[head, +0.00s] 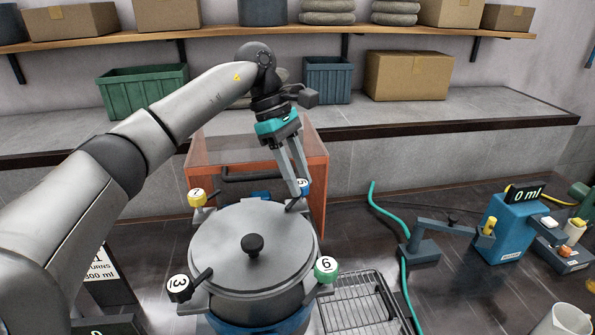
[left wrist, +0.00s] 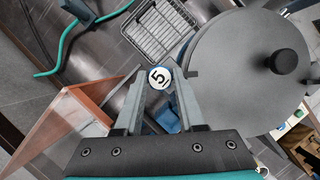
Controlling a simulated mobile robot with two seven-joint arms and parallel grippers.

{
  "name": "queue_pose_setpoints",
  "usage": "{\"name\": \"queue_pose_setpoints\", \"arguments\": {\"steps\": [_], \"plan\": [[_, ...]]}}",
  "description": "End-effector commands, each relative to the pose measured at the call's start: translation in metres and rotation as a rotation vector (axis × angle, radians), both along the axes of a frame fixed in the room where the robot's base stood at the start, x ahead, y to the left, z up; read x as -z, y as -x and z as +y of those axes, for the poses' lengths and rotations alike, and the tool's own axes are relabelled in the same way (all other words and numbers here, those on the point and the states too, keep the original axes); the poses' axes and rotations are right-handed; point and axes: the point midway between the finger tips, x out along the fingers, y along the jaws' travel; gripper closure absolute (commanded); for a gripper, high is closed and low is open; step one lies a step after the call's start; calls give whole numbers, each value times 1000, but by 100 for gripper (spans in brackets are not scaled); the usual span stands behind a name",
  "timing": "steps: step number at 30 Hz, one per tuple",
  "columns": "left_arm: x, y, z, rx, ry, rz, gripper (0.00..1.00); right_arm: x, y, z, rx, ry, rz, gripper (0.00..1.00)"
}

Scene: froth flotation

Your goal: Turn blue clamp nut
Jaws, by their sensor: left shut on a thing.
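The blue clamp nut (head: 304,186), with a white top marked 5, sits at the far right rim of a grey lidded vessel (head: 252,244). My left gripper (head: 298,190) reaches down to it from above and behind, shut on it. In the left wrist view the nut (left wrist: 159,77) lies between the two fingertips (left wrist: 160,86). The fingers hide part of the nut in the head view. Other clamp nuts stand around the lid: yellow (head: 197,198), black marked 3 (head: 178,285) and green (head: 326,268). My right gripper is in neither view.
An orange translucent guard (head: 314,185) stands close behind the vessel. The lid's black knob (head: 252,244) rises in the middle. A wire rack (head: 362,302) lies at front right. A teal hose (head: 403,275) and a blue device reading 0 ml (head: 508,230) are farther right.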

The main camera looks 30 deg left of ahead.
Motion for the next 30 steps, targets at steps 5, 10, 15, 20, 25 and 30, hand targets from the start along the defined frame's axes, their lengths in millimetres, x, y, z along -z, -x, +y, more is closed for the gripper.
{"name": "queue_pose_setpoints", "arguments": {"steps": [5, 10, 15, 20, 25, 30], "plan": [[-1, -1, -1, 50, 0, -2, 100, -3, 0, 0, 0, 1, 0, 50], [-1, -1, 0, 68, 0, -2, 100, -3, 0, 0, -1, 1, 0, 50], [0, -1, 0, 70, -1, -2, 100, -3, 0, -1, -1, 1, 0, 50], [0, -1, 0, 70, -1, -2, 100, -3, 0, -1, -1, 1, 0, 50], [0, -1, 0, 69, -1, -1, 46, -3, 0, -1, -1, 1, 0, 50], [0, -1, 0, 68, -1, -1, 31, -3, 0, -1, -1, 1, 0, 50]]}}
